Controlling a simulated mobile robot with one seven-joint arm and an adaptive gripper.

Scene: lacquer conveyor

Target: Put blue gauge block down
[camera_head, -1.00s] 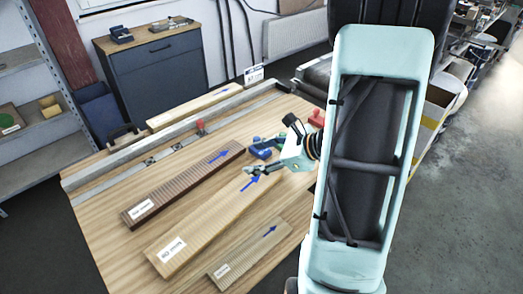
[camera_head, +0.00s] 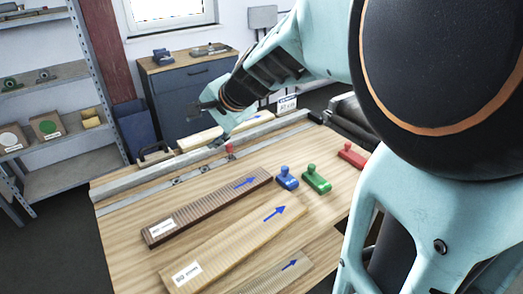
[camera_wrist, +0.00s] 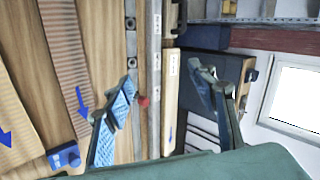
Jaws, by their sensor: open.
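A green block (camera_head: 317,180) stands close right of the blue one, and a red block (camera_head: 352,156) farther right. A metal rail (camera_head: 185,164) with a small red knob (camera_head: 229,151) runs along the table's far side. A pale ribbed board (camera_head: 235,248) lies in front.

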